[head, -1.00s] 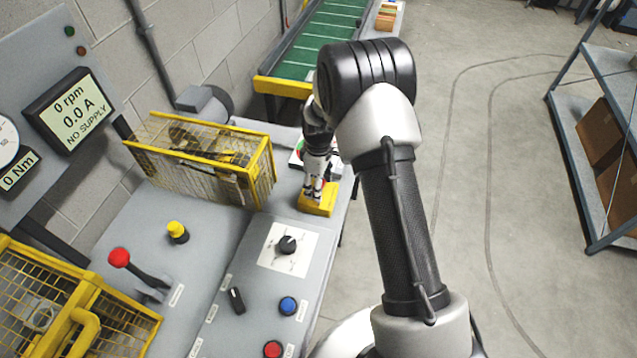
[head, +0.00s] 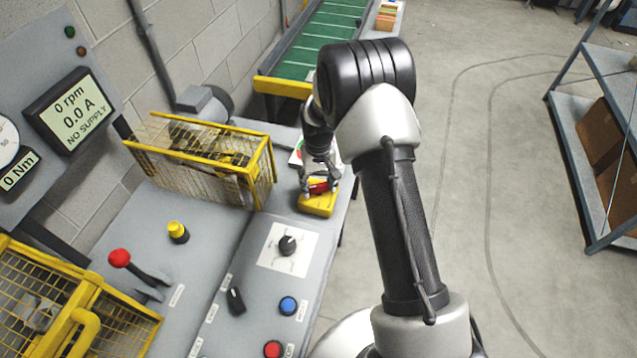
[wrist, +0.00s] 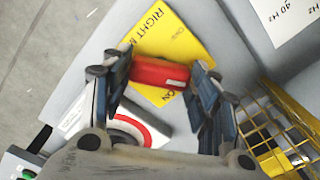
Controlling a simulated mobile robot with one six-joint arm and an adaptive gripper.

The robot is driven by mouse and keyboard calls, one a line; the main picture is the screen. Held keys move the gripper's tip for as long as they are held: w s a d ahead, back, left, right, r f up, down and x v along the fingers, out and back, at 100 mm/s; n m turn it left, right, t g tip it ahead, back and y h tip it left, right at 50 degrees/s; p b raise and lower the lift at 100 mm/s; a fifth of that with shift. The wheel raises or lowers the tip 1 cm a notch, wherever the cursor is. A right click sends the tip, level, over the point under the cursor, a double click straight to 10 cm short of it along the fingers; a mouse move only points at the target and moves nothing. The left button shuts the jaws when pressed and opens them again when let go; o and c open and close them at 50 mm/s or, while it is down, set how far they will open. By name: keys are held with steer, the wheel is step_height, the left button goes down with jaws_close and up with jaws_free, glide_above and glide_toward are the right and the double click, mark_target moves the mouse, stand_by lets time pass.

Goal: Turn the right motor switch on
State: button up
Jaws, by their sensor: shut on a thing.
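The motor switch is a red handle (head: 318,187) on a yellow plate (head: 317,207) at the far right end of the bench. In the wrist view the red handle (wrist: 160,73) lies across the yellow plate (wrist: 183,40), whose partly covered label reads "RIGHT M…" and "ON". My gripper (head: 319,184) points down over the plate. In the wrist view my gripper (wrist: 156,76) has one finger at each end of the red handle and is shut on it. The fingers hide the handle's ends and part of the label.
A yellow mesh guard (head: 265,170) stands just left of the switch. A white card with a red ring (wrist: 125,127) lies close by. The panel with a black dial (head: 287,244) is nearer. The display (head: 75,110) reads 0 rpm, 0.0 A, NO SUPPLY. Open floor is right.

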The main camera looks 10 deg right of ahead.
mark_target(319, 186)
steer(key=m, duration=0.6)
steer(key=shift+m, duration=0.3)
stand_by(0.4)
steer(key=o, duration=1.1)
steer(key=shift+c, duration=0.2)
step_height(319, 186, up, 12)
